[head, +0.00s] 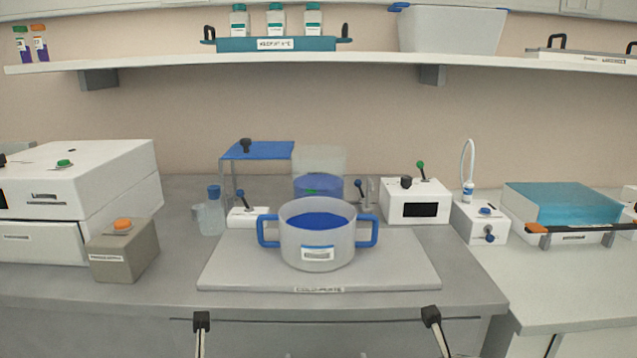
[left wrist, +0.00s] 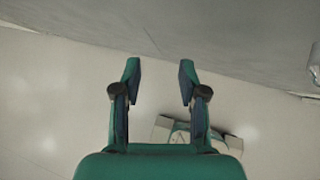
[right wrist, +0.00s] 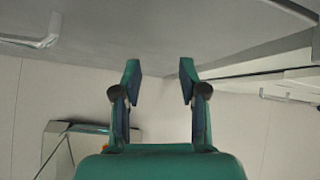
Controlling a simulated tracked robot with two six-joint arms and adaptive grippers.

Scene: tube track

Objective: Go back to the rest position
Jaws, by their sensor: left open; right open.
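My left gripper (left wrist: 158,72) is open in the left wrist view, with nothing between its two teal fingers. My right gripper (right wrist: 158,72) is open and empty in the right wrist view. Neither gripper's fingers can be made out in the head view. A translucent pot (head: 317,253) with two blue handles and blue contents stands upright on the pale cold plate (head: 230,272). Both grippers are apart from the pot, and neither wrist view shows it.
The grey bench (head: 80,285) has a front edge below the plate. A white cabinet (head: 95,185) and a grey box (head: 124,256) stand left. A white device (head: 414,203), a small pump box (head: 482,222) and a blue-topped tank (head: 562,205) stand right. A shelf (head: 160,62) runs above.

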